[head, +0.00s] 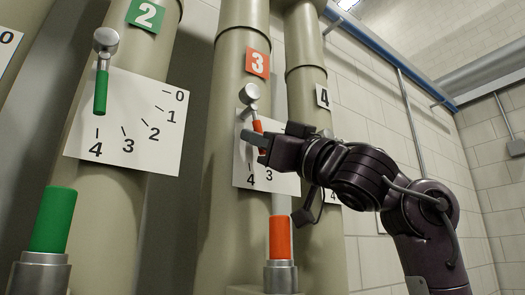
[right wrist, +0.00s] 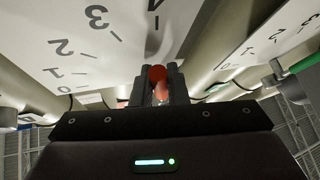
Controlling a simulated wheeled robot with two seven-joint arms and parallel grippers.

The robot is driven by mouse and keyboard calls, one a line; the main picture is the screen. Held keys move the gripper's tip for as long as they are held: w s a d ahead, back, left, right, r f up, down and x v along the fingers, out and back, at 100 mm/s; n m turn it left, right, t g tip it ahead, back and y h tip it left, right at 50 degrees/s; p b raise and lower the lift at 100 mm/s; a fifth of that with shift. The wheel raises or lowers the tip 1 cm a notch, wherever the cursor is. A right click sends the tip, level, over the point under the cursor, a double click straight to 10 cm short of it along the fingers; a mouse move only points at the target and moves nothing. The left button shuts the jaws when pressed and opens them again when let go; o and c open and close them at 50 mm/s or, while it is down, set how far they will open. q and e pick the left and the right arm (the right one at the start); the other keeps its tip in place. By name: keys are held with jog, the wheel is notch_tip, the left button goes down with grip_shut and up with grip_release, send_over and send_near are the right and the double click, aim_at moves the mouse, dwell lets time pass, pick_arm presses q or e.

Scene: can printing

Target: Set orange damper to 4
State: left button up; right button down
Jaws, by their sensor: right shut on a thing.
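The orange damper's lever (head: 258,126) hangs from a metal pivot (head: 249,93) on the pipe labelled 3. It slants down and slightly right over a white dial plate (head: 241,172). The plate's 4 and 3 show below; the exact mark it points to is unclear. My right gripper (head: 257,141) is shut on the lever, covering its lower part and some of the dial. In the right wrist view, the orange lever end (right wrist: 158,73) sits between the fingers (right wrist: 160,88), with dial numbers 1 to 4 beyond. My left gripper is not in view.
The green damper lever (head: 101,92) on pipe 2 points at 4 on its dial (head: 150,85). An orange cylinder (head: 279,238) and a green one (head: 54,220) stand below. Pipe 4 (head: 305,85) is close behind my right arm.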

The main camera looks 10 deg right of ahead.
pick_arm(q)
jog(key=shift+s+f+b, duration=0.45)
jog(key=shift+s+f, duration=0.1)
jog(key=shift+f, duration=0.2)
pick_arm(e)
jog(key=shift+a+f+m+t+h, duration=0.2)
jog(key=shift+a+m+t, duration=0.1)
jog(key=shift+m, duration=0.25)
jog(key=shift+a+f+m+t+h, duration=0.15)
jog(key=shift+m+t, duration=0.15)
jog(key=shift+m, duration=0.25)
jog(key=c, duration=1.8)
grip_release()
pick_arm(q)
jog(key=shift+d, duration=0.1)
pick_arm(e)
jog(key=o, duration=0.4)
jog(key=shift+s+d+r, duration=0.15)
jog(key=shift+s+d, duration=0.05)
jog(key=shift+s, duration=0.05)
jog(key=shift+c, duration=0.2)
